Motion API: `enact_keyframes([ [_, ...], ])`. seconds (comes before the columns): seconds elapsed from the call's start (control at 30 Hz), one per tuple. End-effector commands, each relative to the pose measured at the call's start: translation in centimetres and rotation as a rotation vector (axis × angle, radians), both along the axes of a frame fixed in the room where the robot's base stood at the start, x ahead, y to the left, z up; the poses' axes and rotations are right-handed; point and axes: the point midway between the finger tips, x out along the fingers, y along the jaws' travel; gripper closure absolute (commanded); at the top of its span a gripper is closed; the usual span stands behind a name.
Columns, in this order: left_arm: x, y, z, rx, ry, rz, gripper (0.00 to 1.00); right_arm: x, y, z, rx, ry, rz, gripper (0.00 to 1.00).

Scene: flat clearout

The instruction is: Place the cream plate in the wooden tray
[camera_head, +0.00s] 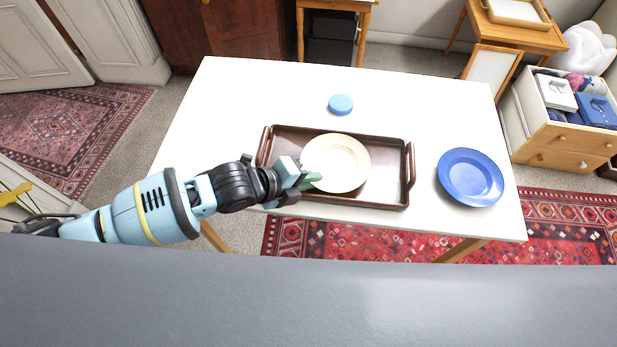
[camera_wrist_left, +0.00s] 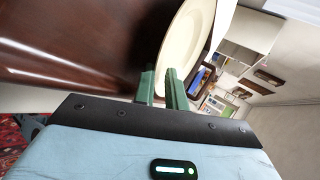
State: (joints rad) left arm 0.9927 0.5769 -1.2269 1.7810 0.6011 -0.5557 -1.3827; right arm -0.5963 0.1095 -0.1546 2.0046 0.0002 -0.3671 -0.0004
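The cream plate (camera_head: 338,163) is over the middle of the brown wooden tray (camera_head: 388,168) on the white table. My left gripper (camera_head: 311,179) is at the plate's near left rim. In the left wrist view the green fingers (camera_wrist_left: 164,88) are on either side of the rim of the plate (camera_wrist_left: 188,38), closed on it. The dark floor of the tray (camera_wrist_left: 80,45) shows beside the plate there. I cannot tell whether the plate's underside touches the tray. My right gripper is not in view.
A blue plate (camera_head: 470,177) lies on the table right of the tray. A small round light-blue object (camera_head: 340,104) is behind the tray. The white table (camera_head: 240,95) is otherwise clear. A drawer unit (camera_head: 560,140) holding items stands at the right.

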Motion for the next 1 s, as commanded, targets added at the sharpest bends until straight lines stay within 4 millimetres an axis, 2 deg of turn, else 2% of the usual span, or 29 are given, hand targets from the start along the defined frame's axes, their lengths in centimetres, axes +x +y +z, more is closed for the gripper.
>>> enact_keyframes([
  [0.37, -0.1, 0.2, 0.5, 0.002, 0.001, 0.0, 0.87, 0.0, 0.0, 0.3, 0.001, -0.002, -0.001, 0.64],
  [0.8, -3.6, 5.7, 5.1, 0.003, 0.0, 0.0, 0.87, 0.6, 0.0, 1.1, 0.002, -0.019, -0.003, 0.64],
  [1.0, -4.8, 7.4, 6.7, 0.001, 0.002, 0.001, 0.87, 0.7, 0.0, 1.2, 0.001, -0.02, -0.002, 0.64],
])
